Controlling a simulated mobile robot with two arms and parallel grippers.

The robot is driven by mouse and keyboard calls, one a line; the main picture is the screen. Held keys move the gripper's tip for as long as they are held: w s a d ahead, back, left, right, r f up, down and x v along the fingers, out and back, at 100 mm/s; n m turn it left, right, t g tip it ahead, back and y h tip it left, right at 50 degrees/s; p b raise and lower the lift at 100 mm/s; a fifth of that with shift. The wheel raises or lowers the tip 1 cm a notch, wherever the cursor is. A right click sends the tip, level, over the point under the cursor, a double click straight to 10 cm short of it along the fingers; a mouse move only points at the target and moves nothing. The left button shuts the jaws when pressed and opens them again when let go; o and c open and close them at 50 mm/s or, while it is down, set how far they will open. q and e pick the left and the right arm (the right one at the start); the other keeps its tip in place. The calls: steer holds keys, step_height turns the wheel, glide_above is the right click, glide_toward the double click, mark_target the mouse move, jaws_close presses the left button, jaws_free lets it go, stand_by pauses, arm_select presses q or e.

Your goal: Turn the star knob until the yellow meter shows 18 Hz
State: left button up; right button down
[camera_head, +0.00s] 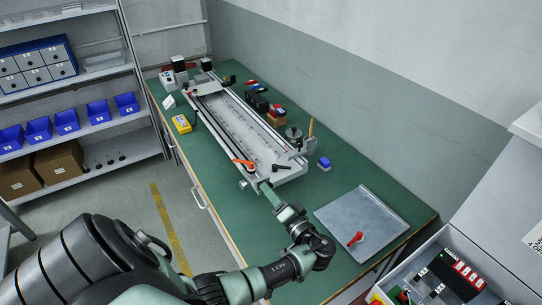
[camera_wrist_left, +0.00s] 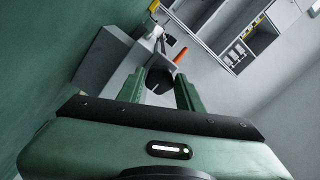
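The yellow meter (camera_head: 181,124) stands on the green bench left of the long grey gantry rig (camera_head: 235,125). Its reading is too small to make out. A yellow thing, perhaps the meter, shows at the top of the left wrist view (camera_wrist_left: 153,6). My left gripper (camera_head: 264,187) is at the near end of the rig. In the left wrist view its two fingers (camera_wrist_left: 160,84) are apart, with a dark round knob (camera_wrist_left: 160,80), likely the star knob, in line between their tips. I cannot tell whether they touch it. My right gripper is not in view.
An orange lever (camera_head: 243,162) and a black lever (camera_head: 282,167) sit on the rig's near end. A grey plate (camera_head: 340,222) with a red-handled item (camera_head: 355,238) lies to the right. A blue block (camera_head: 324,163) is on the bench beside the rig.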

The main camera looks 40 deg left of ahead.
arm_select(q)
steer(key=o, duration=0.4)
steer(key=shift+d, duration=0.1)
steer(key=b+v, duration=0.2)
steer(key=v, duration=0.5)
steer(key=shift+d, duration=0.35)
steer(key=shift+s, duration=0.15)
